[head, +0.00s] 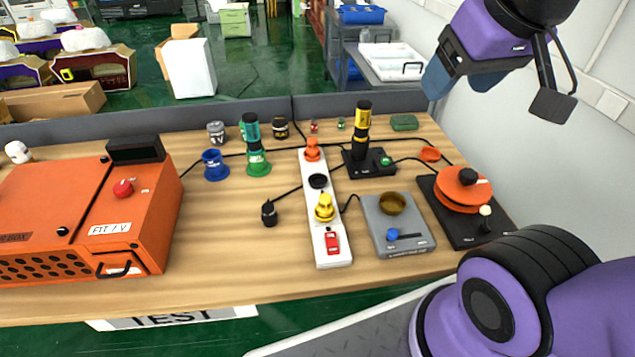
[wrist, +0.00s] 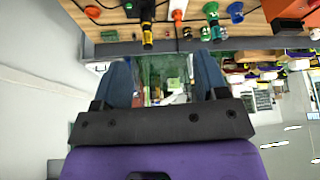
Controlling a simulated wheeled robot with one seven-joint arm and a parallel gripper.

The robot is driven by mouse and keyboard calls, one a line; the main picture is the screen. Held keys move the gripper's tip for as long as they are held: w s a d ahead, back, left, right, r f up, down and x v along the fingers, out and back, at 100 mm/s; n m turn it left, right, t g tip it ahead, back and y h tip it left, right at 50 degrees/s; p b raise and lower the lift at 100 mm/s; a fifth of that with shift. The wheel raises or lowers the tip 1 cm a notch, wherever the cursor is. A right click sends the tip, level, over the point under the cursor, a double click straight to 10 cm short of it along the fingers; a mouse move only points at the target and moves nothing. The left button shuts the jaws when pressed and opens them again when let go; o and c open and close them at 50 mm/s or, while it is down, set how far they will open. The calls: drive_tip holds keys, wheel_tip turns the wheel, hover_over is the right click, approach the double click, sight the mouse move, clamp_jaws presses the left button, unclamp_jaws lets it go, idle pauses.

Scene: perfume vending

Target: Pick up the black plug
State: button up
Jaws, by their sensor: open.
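The black plug (head: 268,213) stands on the wooden table, left of the white power strip (head: 333,247). A black cable runs from near it toward the black base (head: 370,169) under a black-and-yellow bottle. The strip carries an orange plug (head: 312,149), a black round socket or cap (head: 318,181), and a yellow plug (head: 325,208). My gripper (head: 461,86) is open and empty, high at the upper right, well away from the black plug. In the wrist view its blue fingers (wrist: 163,75) are spread apart; I cannot make out the black plug there.
An orange box (head: 165,220) fills the table's left side. A grey scale-like device (head: 404,244) and an orange-and-black device (head: 465,195) stand right of the strip. Bottles and a blue holder (head: 215,166) stand behind the plug. Bare wood lies left of the plug.

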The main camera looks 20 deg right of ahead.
drive_tip(key=shift+c, duration=0.4)
drive_tip(key=w+a+f+n+g+h, duration=0.1)
drive_tip(key=w+a+f+n, duration=0.2)
drive_tip(key=w+n, duration=0.6)
drive_tip(key=n+g+y, duration=0.1)
drive_tip(key=n+g, duration=0.3)
drive_tip(key=n, duration=2.6)
hover_over(267, 206)
wheel_tip(267, 206, down, 27)
drive_tip(key=shift+r, duration=0.1)
wheel_tip(267, 206, down, 10)
drive_tip(key=shift+f, duration=0.1)
